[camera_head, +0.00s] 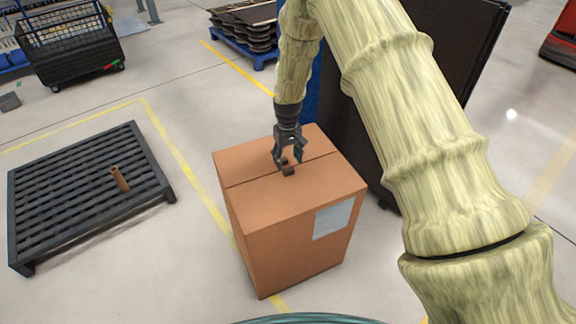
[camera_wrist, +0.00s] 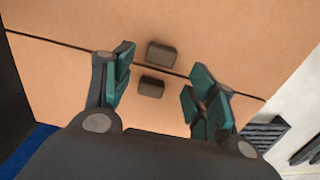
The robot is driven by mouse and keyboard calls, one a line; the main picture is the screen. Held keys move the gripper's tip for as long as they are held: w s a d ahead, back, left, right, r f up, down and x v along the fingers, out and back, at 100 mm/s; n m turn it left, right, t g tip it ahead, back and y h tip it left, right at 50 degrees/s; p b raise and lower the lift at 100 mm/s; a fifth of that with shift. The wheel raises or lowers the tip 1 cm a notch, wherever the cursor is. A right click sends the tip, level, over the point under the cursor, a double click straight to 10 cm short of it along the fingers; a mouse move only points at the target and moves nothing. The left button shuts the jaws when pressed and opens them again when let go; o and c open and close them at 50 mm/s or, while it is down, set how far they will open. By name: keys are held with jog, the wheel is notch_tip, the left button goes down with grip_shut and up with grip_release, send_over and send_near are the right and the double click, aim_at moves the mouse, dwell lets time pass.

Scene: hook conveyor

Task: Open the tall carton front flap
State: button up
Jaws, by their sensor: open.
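The tall carton (camera_head: 300,240) is a brown box standing upright on the floor in the head view. Its top is shut, with a seam between a near flap (camera_head: 315,192) and a far flap (camera_head: 240,160). A small dark tab sits on each side of the seam. The wrist view shows the near flap's tab (camera_wrist: 161,54) and the far flap's tab (camera_wrist: 151,87). My gripper (camera_head: 286,160) points down over the carton top, its fingers open. In the wrist view its fingers (camera_wrist: 162,84) are either side of the tabs, with nothing gripped. I cannot tell whether the fingertips touch the top.
A dark slatted pallet (camera_head: 80,205) with a brown tube (camera_head: 120,178) on it lies to the left. A tall dark panel (camera_head: 450,60) stands close behind the carton on the right. A black wire cart (camera_head: 72,45) is at the back left. The floor between pallet and carton is clear.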

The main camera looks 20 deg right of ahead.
aim_at(288, 168)
jog(key=shift+s+f, duration=0.1)
jog(key=shift+f, duration=2.05)
grip_shut()
